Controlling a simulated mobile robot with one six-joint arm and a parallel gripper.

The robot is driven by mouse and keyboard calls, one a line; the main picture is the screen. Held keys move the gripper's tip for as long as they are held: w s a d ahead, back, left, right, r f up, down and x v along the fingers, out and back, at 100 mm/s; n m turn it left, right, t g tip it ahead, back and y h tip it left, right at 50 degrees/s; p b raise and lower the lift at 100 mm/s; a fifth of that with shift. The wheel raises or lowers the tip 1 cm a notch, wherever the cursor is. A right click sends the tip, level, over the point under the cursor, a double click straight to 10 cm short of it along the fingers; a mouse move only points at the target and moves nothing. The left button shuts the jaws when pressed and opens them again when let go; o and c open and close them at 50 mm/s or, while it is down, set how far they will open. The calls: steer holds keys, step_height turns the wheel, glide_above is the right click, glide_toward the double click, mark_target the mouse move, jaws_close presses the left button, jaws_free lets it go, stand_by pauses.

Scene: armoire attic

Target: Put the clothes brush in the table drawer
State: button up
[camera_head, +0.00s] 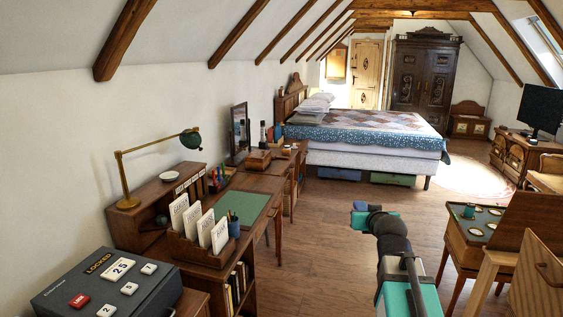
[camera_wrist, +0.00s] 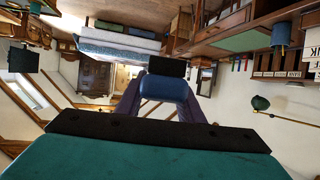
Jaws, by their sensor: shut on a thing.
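My gripper (camera_wrist: 160,110) shows in the wrist view with its fingers closed around a blue thing with a dark end, which looks like the clothes brush (camera_wrist: 166,88). In the head view, a small blue part of the brush (camera_head: 360,206) shows at the far end of my arm, held in the air over open floor. Most of the brush is hidden by my gripper. A wooden desk (camera_head: 215,183) with a green mat stands along the left wall. A small table (camera_head: 457,236) stands at right. No open drawer is clear to me, and I cannot tell which drawer is the table drawer.
A bed (camera_head: 370,135) with bins beneath it stands at the back. A grey lockbox (camera_head: 105,290), letter rack (camera_head: 195,245), pen cup (camera_head: 234,228) and brass lamp (camera_head: 128,180) occupy the left side. A wooden panel (camera_head: 535,280) is close at right. The floor (camera_head: 320,235) between is clear.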

steer(key=shift+a+r+n+y, duration=0.2)
steer(key=shift+a+n+y, duration=0.15)
steer(key=shift+a, duration=0.55)
steer(key=a, duration=0.7)
steer(key=shift+a, duration=0.2)
